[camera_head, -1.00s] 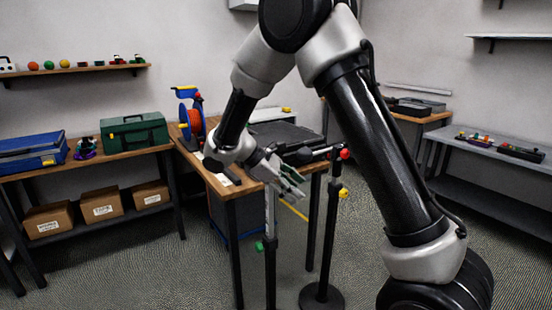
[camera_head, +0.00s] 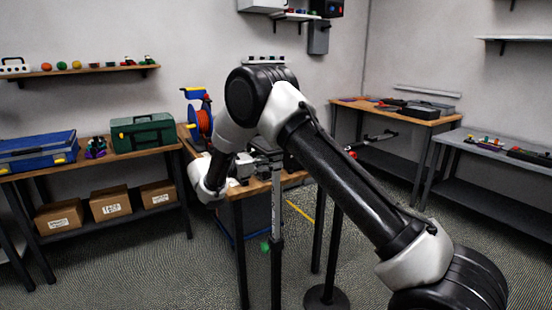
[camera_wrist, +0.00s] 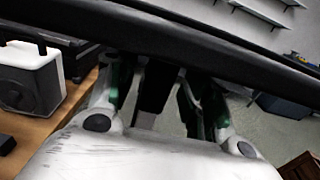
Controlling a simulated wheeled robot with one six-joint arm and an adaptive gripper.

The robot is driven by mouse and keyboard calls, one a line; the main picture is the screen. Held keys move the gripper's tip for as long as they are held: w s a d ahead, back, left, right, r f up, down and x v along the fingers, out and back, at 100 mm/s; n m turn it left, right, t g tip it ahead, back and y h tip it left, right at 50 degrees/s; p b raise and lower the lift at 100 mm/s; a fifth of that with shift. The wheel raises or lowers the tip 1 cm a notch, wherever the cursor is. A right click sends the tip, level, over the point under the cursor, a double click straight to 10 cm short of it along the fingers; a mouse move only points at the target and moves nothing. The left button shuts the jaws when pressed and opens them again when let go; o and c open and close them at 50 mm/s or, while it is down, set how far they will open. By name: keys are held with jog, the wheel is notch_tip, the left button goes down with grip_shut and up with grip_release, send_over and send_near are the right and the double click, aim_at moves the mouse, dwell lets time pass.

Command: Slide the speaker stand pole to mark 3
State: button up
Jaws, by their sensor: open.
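An upright pole (camera_head: 277,212) with a pale, scale-like upper part and a green knob (camera_head: 265,246) stands in front of the wooden table. The marks are too small to read. A second dark stand (camera_head: 325,296) with a round base is just right of it, partly behind my arm. I cannot tell for sure which is the speaker stand. My gripper (camera_wrist: 160,95) is open in the wrist view. A dark bar (camera_wrist: 215,62) crosses in front of its fingers. Another dark shape lies between them; whether either touches is unclear. In the head view the gripper is near the pole's top, its fingers hard to make out.
A left bench holds a blue case (camera_head: 38,152) and a green toolbox (camera_head: 142,133), with cardboard boxes (camera_head: 110,203) below.

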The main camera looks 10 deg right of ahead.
jog(key=shift+x, duration=1.1)
grip_shut()
notch_tip(320, 180, down, 7)
grip_release()
jog(key=v, duration=1.2)
